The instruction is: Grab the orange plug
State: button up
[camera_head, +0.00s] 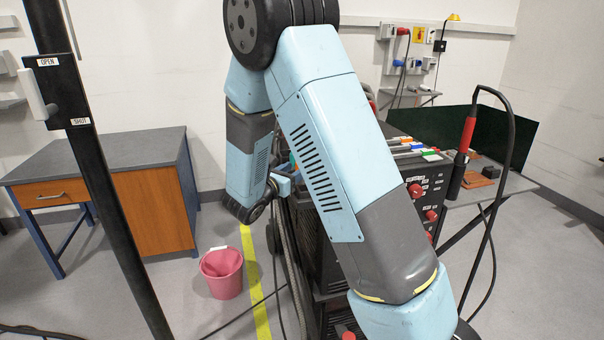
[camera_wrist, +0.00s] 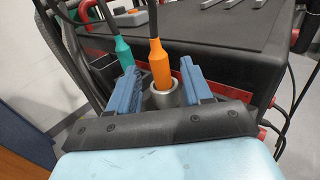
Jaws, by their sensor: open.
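The orange plug (camera_wrist: 160,65) stands upright in the wrist view, with a dark cable at its top. Its lower end is at a grey metal ring or holder (camera_wrist: 163,97). My gripper (camera_wrist: 158,72) is open, with one blue finger on each side of the plug. A gap seems to show on both sides, but contact is hard to judge. A teal plug (camera_wrist: 123,52) stands just left, beyond the left finger. In the head view my gripper (camera_head: 281,184) is partly hidden by my arm, and I cannot make out the orange plug there.
A black machine (camera_wrist: 230,30) with a flat top lies behind the plugs. Dark cables hang close by on the left. In the head view a pink bucket (camera_head: 222,274) stands on the floor, and a desk (camera_head: 110,160) is at left. A black post (camera_head: 85,150) rises at front left.

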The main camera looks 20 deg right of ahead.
aim_at(297, 168)
jog(key=x, duration=0.3)
jog(key=shift+d, duration=0.1)
jog(key=shift+c, duration=0.3)
grip_shut()
